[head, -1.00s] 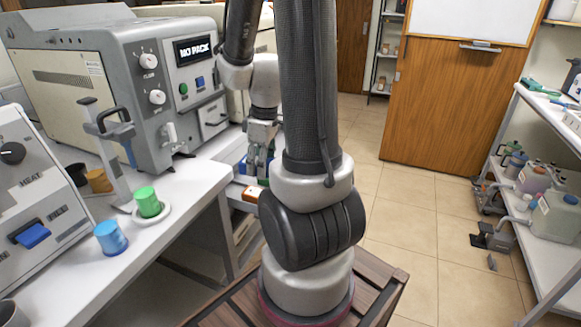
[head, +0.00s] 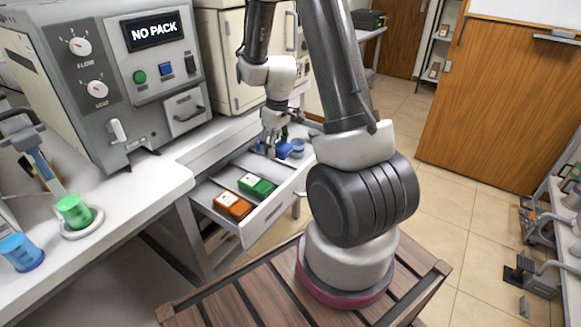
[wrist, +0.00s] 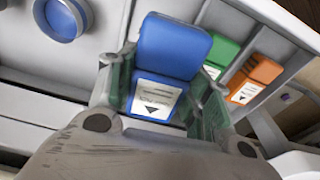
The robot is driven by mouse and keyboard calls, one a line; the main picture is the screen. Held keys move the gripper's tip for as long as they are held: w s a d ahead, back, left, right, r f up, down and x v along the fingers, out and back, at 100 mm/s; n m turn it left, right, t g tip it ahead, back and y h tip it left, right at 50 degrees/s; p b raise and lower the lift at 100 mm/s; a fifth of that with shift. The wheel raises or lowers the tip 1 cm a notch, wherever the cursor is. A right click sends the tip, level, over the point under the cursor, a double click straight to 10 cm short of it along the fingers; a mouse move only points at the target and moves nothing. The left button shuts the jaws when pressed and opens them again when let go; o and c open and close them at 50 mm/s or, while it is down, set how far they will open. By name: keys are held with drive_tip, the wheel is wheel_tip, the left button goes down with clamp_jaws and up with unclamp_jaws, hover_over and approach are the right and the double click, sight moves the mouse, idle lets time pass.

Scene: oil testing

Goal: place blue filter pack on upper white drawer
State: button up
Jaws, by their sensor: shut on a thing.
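The blue filter pack (head: 266,149) is between the fingers of my gripper (head: 272,146), at the far end of the open upper white drawer (head: 258,223). In the wrist view the blue pack (wrist: 172,45) has a white label and sits between the two fingers of my gripper (wrist: 165,88). A green pack (head: 256,186) and an orange pack (head: 233,205) lie in the drawer, nearer to me. They also show in the wrist view, right of the blue pack. Whether the blue pack touches the drawer floor is hidden.
A grey machine (head: 110,75) with a "NO PACK" display and a small closed drawer stands on the white bench (head: 125,195). A blue cup (head: 297,148) is just right of my gripper. Green and blue cups stand at the left.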

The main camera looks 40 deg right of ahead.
sight(275, 173)
drive_tip(key=shift+w+d, duration=0.4)
drive_tip(key=shift+w, duration=0.05)
drive_tip(key=shift+w+d+f+m, duration=0.1)
drive_tip(key=shift+w+f+m, duration=0.1)
drive_tip(key=shift+m, duration=0.1)
wheel_tip(275, 173, down, 9)
drive_tip(key=shift+f, duration=0.2)
drive_tip(key=shift+f, duration=0.1)
drive_tip(key=o, duration=0.8)
